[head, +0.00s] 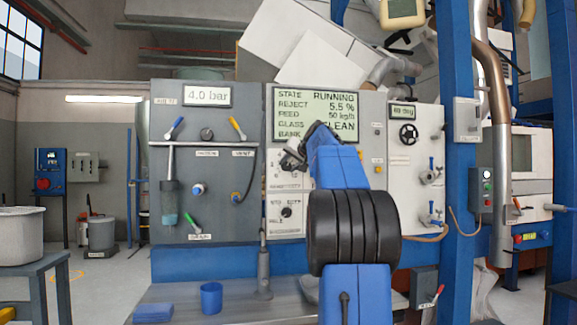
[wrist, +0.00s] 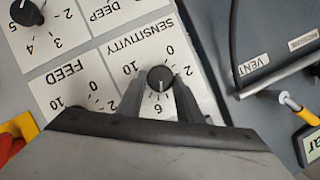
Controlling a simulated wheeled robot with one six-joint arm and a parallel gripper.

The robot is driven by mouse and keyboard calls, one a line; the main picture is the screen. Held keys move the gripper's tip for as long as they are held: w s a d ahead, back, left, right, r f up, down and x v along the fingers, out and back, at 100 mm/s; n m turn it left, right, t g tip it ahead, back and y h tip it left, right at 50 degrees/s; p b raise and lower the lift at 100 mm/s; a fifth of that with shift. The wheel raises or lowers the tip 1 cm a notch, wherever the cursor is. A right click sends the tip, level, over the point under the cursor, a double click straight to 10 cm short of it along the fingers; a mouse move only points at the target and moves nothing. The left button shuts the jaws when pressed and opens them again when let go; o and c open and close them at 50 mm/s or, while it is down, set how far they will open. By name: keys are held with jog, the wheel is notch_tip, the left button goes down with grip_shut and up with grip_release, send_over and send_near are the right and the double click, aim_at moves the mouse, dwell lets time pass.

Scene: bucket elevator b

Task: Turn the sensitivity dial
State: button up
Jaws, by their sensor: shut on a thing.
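The sensitivity dial (wrist: 160,78) is a small round black knob on a white panel marked SENSITIVITY, seen upside down in the wrist view. Its white mark points down in that picture, near the printed 6. My gripper (wrist: 159,88) has one finger on each side of the dial and is shut on it. In the head view my gripper (head: 291,160) is at the white dial panel, below the green display (head: 317,113).
Another black knob (wrist: 26,12) sits at the upper left of the wrist view. A FEED scale lies beside the sensitivity scale. Levers and a pipe (head: 205,145) stand out from the grey panel on the left. A blue cup (head: 211,298) stands on the ledge below.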

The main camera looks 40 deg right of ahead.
jog(key=shift+m, duration=0.4)
jog(key=o, duration=1)
jog(key=v, duration=1.7)
jog(key=shift+s+d+f, duration=0.2)
jog(key=shift+s, duration=0.15)
